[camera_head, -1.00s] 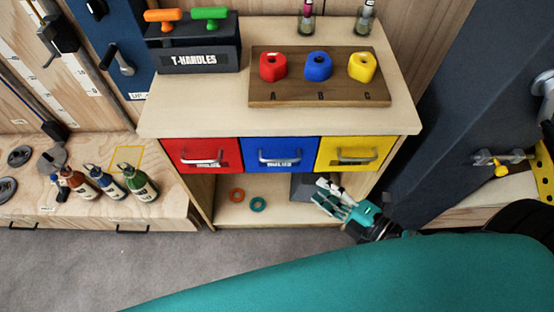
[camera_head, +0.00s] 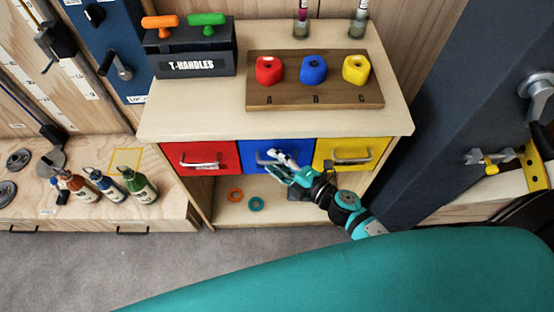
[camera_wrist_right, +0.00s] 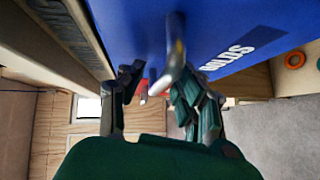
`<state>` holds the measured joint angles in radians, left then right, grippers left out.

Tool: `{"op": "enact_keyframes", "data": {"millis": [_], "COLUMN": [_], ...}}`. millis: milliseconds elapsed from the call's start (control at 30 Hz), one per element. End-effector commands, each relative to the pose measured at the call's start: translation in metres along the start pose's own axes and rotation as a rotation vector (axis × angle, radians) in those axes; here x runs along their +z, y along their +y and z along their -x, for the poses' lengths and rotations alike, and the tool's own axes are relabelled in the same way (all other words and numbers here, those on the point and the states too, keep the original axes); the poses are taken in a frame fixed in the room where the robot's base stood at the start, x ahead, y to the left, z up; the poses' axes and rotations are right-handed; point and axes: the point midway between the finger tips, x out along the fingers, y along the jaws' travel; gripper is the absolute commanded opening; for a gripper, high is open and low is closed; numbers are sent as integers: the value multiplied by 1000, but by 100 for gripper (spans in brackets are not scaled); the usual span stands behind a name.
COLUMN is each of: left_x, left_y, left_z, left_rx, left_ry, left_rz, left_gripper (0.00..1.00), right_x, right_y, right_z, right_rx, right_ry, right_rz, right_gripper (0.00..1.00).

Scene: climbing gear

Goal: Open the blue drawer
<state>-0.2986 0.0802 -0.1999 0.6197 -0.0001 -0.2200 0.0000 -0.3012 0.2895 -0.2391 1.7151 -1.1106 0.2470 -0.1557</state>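The blue drawer (camera_head: 252,149) is the middle of three drawers under the shelf top and looks closed. In the head view, my right gripper (camera_head: 281,167) is in front of the blue drawer and hides part of the handle and label. Its fingers are apart, one on each side of the handle; I cannot tell whether they touch it. My left gripper is not in view.
A red drawer (camera_head: 222,151) and a yellow drawer (camera_head: 324,146) flank the blue one. Below is an open shelf with an orange ring (camera_head: 235,195) and a teal ring (camera_head: 256,204). A dark blue panel (camera_head: 440,110) stands on the right. Grey floor lies in front.

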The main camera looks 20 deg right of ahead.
Motion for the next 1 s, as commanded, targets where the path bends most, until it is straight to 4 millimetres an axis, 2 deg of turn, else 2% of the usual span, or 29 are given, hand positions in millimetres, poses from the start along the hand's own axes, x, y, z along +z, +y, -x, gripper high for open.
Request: {"op": "enact_keyframes", "data": {"millis": [133,400,1000], "left_x": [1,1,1], "left_y": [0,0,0], "left_z": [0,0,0], "left_rx": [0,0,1], "left_ry": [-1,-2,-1], "left_rz": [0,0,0], "left_gripper": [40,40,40], "right_x": [0,0,-2], "right_y": [0,0,1], "right_z": [0,0,2], "right_rx": [0,0,3], "right_ry": [0,0,0], "right_rz": [0,0,-2], "right_gripper": [34,0,0]}}
